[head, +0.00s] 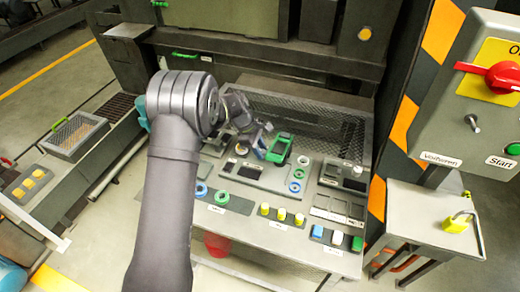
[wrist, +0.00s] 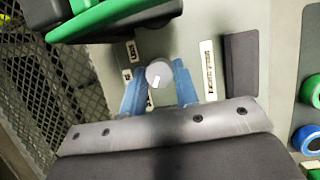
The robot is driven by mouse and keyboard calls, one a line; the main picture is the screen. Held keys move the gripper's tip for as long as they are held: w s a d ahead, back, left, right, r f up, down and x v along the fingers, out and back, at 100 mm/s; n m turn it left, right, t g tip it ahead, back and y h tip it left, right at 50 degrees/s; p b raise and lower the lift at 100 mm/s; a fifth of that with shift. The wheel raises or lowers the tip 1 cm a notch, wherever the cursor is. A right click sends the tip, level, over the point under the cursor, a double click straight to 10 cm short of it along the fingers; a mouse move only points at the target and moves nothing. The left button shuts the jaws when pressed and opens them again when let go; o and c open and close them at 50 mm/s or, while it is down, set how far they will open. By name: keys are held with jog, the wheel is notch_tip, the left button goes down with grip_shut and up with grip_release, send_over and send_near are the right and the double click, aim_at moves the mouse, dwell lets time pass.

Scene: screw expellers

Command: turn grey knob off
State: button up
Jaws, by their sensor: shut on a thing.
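The grey knob (wrist: 158,74) is round with a white mark on its face, and in the wrist view it sits between the two blue fingertips of my gripper (wrist: 159,84). The white mark points down and slightly left in that view. The fingers are closed around the knob's sides. In the head view, my gripper (head: 264,142) is over the control panel (head: 262,226), just left of a green-framed part. The knob itself is hidden or too small to tell there.
The green-framed handle (head: 279,149) stands close to my gripper; its green bar (wrist: 115,17) crosses the top of the wrist view. A dark rectangle (wrist: 241,64) and green and blue round controls lie to the right. A mesh guard (wrist: 30,95) is at left.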

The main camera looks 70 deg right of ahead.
jog(key=m+y, duration=0.1)
jog(key=m, duration=0.1)
jog(key=m+y, duration=0.1)
jog(key=m, duration=0.2)
jog(key=shift+d, duration=0.2)
jog(key=m+t+y, duration=0.1)
jog(key=m, duration=0.2)
jog(key=m+y, duration=0.1)
jog(key=m, duration=0.2)
jog(key=shift+d+t, duration=0.2)
jog(key=shift+t, duration=0.2)
jog(key=shift+m, duration=0.3)
jog(key=o, duration=1)
jog(key=v, duration=1.7)
jog(key=shift+r, duration=0.15)
jog(key=x, duration=1.7)
